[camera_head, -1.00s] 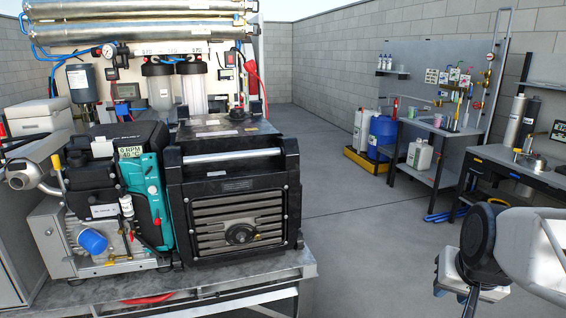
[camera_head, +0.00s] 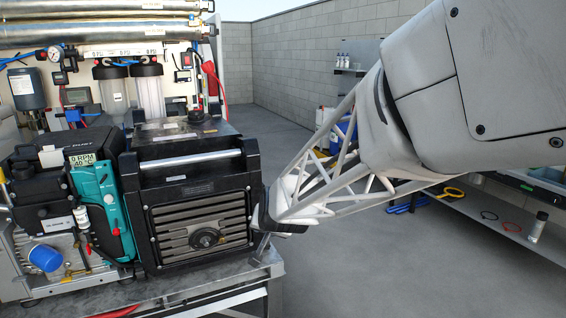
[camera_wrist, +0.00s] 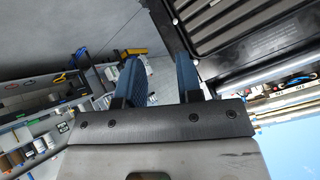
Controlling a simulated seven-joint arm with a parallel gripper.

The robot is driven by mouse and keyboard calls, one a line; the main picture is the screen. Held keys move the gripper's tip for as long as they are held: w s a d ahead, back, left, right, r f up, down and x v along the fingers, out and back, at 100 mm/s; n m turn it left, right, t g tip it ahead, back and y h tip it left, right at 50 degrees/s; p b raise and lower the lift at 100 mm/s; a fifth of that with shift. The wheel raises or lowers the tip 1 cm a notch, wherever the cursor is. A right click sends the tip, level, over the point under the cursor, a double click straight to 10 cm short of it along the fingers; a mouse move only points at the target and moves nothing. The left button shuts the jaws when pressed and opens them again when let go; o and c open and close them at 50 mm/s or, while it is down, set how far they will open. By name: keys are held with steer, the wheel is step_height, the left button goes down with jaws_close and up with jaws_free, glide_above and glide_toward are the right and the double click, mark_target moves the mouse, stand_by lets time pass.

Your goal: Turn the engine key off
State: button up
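The engine (camera_head: 45,195) is at the left of the head view, with a teal panel (camera_head: 103,205) on its right side. A small display (camera_head: 83,162) at the top of the panel reads 0 RPM. Small red parts sit low on the panel; I cannot tell which is the engine key. My gripper shows in the wrist view (camera_wrist: 158,72) with two blue fingers apart and nothing between them. In the head view my arm's end is beside the right edge of the black boxed unit (camera_head: 190,163), apart from the engine panel; the fingers are not clear there.
The black boxed unit with a slatted front stands between the engine and my arm. Both stand on a metal bench (camera_head: 262,268). Filter housings (camera_head: 148,90) and hoses are behind.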

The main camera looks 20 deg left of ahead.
steer(key=s+a+f+y, duration=0.2)
steer(key=a+f, duration=0.1)
steer(key=a, duration=1.4)
steer(key=m+t+y, duration=0.3)
steer(key=t+y, duration=0.2)
steer(key=t, duration=0.1)
glide_toward(103, 181)
steer(key=x, duration=0.2)
steer(key=shift+a+r, duration=0.15)
steer(key=shift+r, duration=0.05)
steer(key=shift+w+a, duration=0.1)
steer(key=shift+x, duration=3.75)
steer(key=shift+f, duration=0.2)
steer(key=shift+c, duration=0.2)
jaws_close()
